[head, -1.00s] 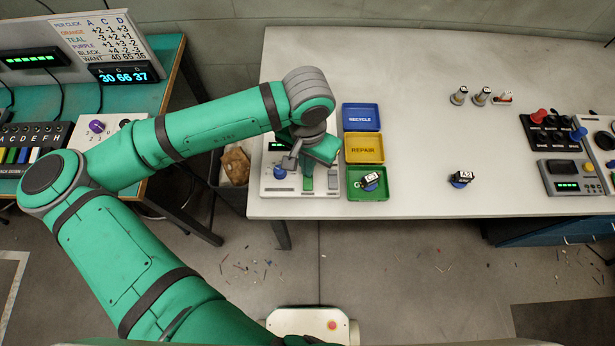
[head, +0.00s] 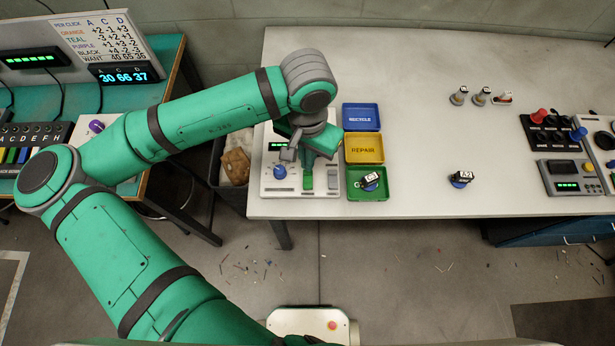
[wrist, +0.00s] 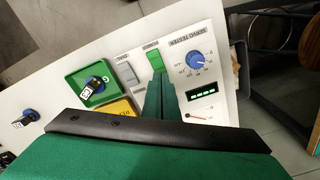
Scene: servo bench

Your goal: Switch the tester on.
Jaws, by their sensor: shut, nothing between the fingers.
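The servo tester (head: 265,187) is a white panel at the bench's front left corner. It carries a blue knob (wrist: 196,60), a lit green display (wrist: 203,93) and a green power switch (wrist: 155,60), which also shows in the head view (head: 307,183). A grey control (wrist: 127,73) sits beside the switch. My gripper (wrist: 159,80) is shut and empty over the panel, its tips close to the power switch; in the head view my gripper (head: 306,166) hides part of the panel. I cannot tell whether the tips touch the switch or which way it is tipped.
Blue recycle (head: 361,117), yellow repair (head: 364,149) and green (head: 367,192) trays stand right of the tester. A servo (head: 369,181) lies in the green tray; another (head: 461,178) stands on the bench. A grey bin (head: 229,190) stands left of the bench.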

